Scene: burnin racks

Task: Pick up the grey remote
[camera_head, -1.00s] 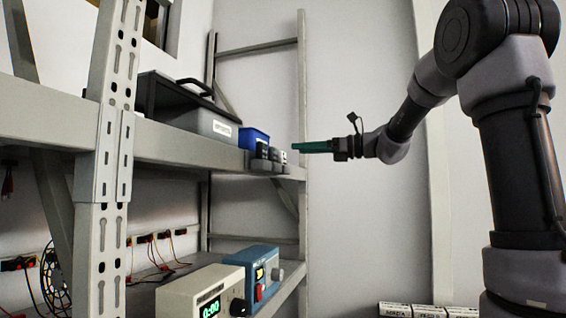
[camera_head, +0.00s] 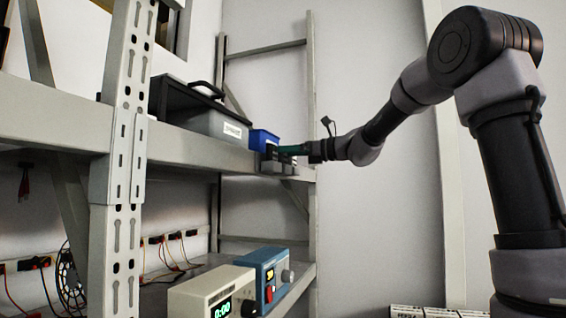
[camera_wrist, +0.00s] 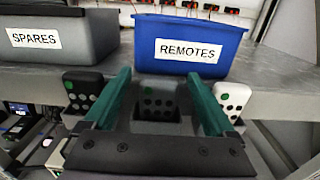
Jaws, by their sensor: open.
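In the wrist view, the grey remote (camera_wrist: 157,103) stands upright in a holder on the shelf edge, with a green button at its top and dark buttons below. My gripper (camera_wrist: 158,78) is open, with one green finger on each side of the grey remote. I cannot tell whether either finger touches it. A black remote (camera_wrist: 83,88) with light buttons stands to the left and a white remote (camera_wrist: 233,97) to the right, each outside the fingers. In the head view, my gripper (camera_head: 288,150) is at the shelf's front edge and hides most of the remotes.
A blue bin labelled REMOTES (camera_wrist: 188,28) stands right behind the remotes. A grey bin labelled SPARES (camera_wrist: 35,55) is to its left. In the head view, a rack post (camera_head: 125,150) stands at left, and two instrument boxes (camera_head: 205,292) sit on the lower shelf.

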